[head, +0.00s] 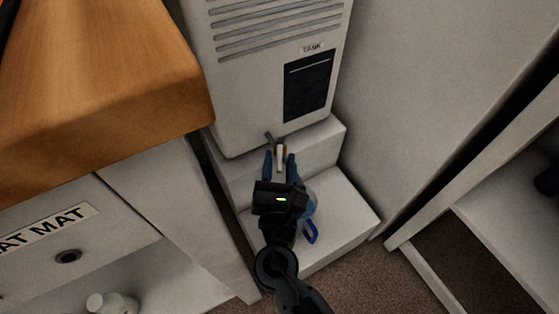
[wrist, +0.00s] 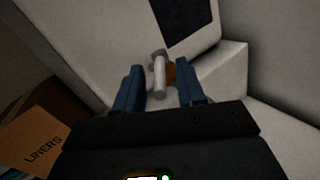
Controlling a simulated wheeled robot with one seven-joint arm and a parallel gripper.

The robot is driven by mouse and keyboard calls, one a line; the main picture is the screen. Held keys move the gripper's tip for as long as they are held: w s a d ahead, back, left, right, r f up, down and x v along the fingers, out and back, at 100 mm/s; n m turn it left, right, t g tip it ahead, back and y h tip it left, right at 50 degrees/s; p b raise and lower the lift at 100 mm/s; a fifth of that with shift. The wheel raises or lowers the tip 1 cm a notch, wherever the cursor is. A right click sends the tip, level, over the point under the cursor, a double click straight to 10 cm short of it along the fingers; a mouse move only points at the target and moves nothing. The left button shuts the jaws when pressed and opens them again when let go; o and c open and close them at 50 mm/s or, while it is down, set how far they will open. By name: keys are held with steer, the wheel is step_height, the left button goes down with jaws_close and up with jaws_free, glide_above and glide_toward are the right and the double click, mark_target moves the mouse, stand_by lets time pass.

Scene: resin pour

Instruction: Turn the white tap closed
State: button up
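The white tap handle (head: 280,157) shows at the lower front of the white tank unit (head: 225,110), with a small grey spout and an orange-brown part beside it. My gripper (head: 279,160) is open, its blue fingers on either side of the tap. In the wrist view the white tap handle (wrist: 159,75) stands between the tips of my open gripper (wrist: 160,88), with a gap visible on both sides. A clear blue vessel with a blue handle (head: 311,232) stands on the white step below, partly hidden behind my gripper.
A wooden worktop (head: 110,90) with white drawers juts in at the left. A white panel (head: 425,90) stands close on the right. A cardboard box marked LINERS (wrist: 48,138) shows at the lower left of the wrist view. A white bottle (head: 112,303) is at the bottom left.

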steer(key=s+p, duration=0.1)
steer(key=s, duration=0.6)
steer(key=shift+s+d, duration=0.25)
